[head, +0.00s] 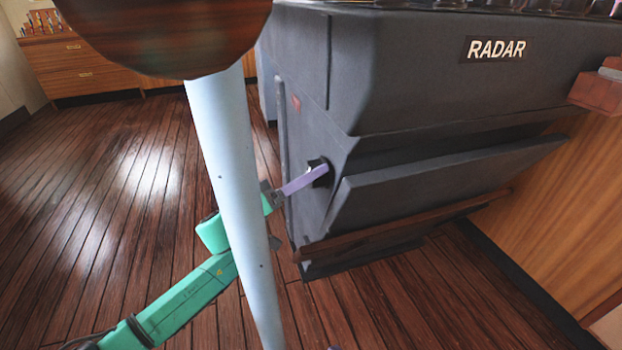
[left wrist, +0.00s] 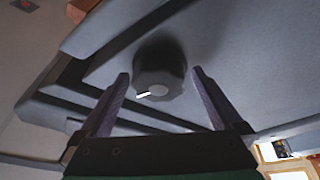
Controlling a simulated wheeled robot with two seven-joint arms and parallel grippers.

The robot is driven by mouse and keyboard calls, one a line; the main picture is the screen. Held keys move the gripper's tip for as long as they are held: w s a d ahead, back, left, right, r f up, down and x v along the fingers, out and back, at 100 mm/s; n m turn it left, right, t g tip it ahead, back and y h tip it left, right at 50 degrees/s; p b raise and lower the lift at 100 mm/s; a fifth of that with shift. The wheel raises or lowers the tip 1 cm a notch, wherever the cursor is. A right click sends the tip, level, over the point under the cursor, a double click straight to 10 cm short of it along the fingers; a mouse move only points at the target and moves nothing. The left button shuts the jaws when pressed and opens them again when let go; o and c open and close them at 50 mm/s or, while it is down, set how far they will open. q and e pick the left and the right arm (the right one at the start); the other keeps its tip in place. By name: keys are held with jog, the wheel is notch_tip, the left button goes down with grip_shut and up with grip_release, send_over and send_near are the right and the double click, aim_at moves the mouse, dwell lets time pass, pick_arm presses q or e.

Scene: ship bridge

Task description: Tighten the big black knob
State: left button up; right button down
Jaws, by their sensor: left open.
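The big black knob (left wrist: 160,72) sits on the side panel of the dark grey radar console (head: 430,80). It has a short white mark near its lower edge in the left wrist view. In the head view the knob (head: 318,166) is partly hidden by a purple finger. My left gripper (left wrist: 160,80) is open, with one purple finger on each side of the knob. Gaps show between the fingers and the knob in the left wrist view. In the head view my left gripper (head: 305,181) reaches the side panel from the left. My right gripper is not seen.
A light blue-white pole (head: 235,180) with a round brown top (head: 165,30) stands in front and hides part of my left arm. Wooden drawers (head: 85,68) stand at the back left. The wooden floor (head: 100,190) at left is clear.

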pick_arm(q)
jog(key=c, duration=1.1)
